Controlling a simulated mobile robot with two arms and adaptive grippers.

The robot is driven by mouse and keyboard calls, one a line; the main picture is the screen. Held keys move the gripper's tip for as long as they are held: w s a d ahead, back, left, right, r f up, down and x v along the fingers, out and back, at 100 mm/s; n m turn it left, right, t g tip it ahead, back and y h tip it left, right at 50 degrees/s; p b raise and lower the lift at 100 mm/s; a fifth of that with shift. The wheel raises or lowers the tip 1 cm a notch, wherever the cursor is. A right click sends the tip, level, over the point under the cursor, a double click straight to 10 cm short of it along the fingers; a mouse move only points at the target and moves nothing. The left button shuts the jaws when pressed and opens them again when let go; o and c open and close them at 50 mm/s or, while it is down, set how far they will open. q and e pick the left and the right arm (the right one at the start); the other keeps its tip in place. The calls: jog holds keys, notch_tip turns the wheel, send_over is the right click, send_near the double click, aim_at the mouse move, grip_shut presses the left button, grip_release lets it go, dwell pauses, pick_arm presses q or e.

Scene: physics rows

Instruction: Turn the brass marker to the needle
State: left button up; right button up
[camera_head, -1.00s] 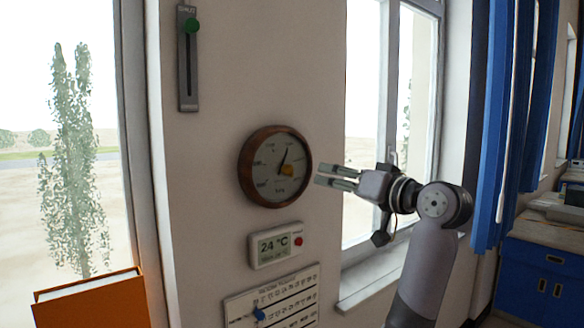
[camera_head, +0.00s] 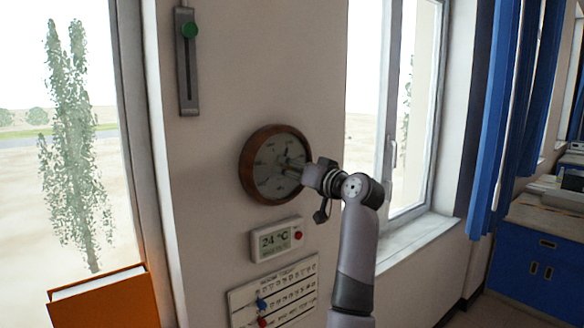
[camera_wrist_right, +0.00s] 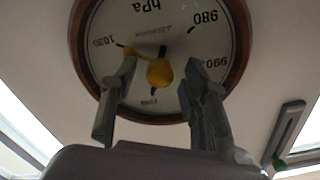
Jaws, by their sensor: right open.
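The round barometer (camera_head: 247,183) with a brown wooden rim hangs on the wall; it also shows upside down in the wrist view (camera_wrist_right: 236,75). Its brass marker (camera_wrist_right: 160,73) has a round yellow knob at the dial's middle and a thin arm slanting toward the 1030 print. A short dark piece of the needle (camera_wrist_right: 163,50) shows beside the knob, toward the "hPa" print. My right gripper (camera_wrist_right: 160,69) is open, one finger on each side of the knob, with gaps visible. In the head view my right gripper (camera_head: 296,162) covers part of the dial. My left gripper is out of view.
A digital thermometer (camera_head: 275,241) and a calendar board (camera_head: 290,290) with sliders are below the barometer. A vertical slider with a green knob (camera_head: 190,30) is above left. A window (camera_head: 415,110) is at right, an orange binder (camera_head: 105,300) at lower left.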

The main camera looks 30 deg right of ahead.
jog(key=shift+c, duration=0.2)
grip_shut()
dwell(0.3)
jog(key=shift+f, duration=0.1)
